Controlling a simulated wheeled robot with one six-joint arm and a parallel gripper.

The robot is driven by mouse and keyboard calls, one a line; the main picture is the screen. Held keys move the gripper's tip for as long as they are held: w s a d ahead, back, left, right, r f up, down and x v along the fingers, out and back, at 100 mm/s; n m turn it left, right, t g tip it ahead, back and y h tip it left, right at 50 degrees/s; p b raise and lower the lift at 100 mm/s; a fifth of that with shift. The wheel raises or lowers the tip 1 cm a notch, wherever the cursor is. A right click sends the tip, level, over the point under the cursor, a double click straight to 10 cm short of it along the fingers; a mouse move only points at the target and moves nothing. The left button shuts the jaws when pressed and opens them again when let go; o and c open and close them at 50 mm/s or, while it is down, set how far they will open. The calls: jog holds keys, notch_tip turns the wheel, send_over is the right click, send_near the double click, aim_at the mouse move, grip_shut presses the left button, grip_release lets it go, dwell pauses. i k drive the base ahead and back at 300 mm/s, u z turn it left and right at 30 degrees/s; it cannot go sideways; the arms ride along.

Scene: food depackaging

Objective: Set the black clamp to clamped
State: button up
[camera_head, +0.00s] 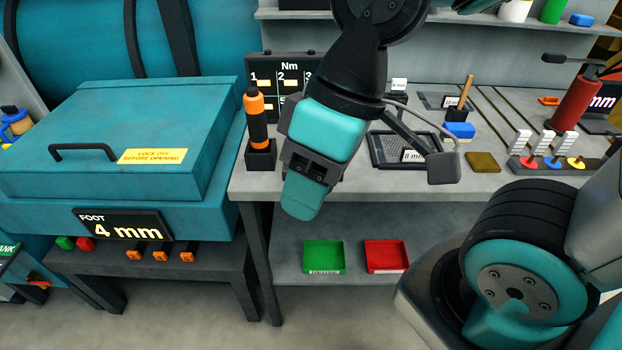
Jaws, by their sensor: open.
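I cannot make out a black clamp for certain in the head view; my arm covers part of the bench. A dark strip (540,168) on the right of the bench carries white upright pieces above red, blue and yellow parts. Their settings are too small to read. My gripper (306,190) hangs in front of the bench's left part, pointing down. It is open, and I see nothing held in it. Its fingers are seen from behind and partly hide each other.
A teal lidded machine (120,130) stands at the left. An orange-and-black tool (257,120) stands upright in a holder by the bench's left edge. A black-framed tray (395,152) lies mid-bench. Green (324,257) and red (386,256) trays sit on the lower shelf.

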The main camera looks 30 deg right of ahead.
aim_at(400, 104)
jog(key=z, duration=1.75)
jog(key=i, duration=1)
jog(key=u, duration=0.2)
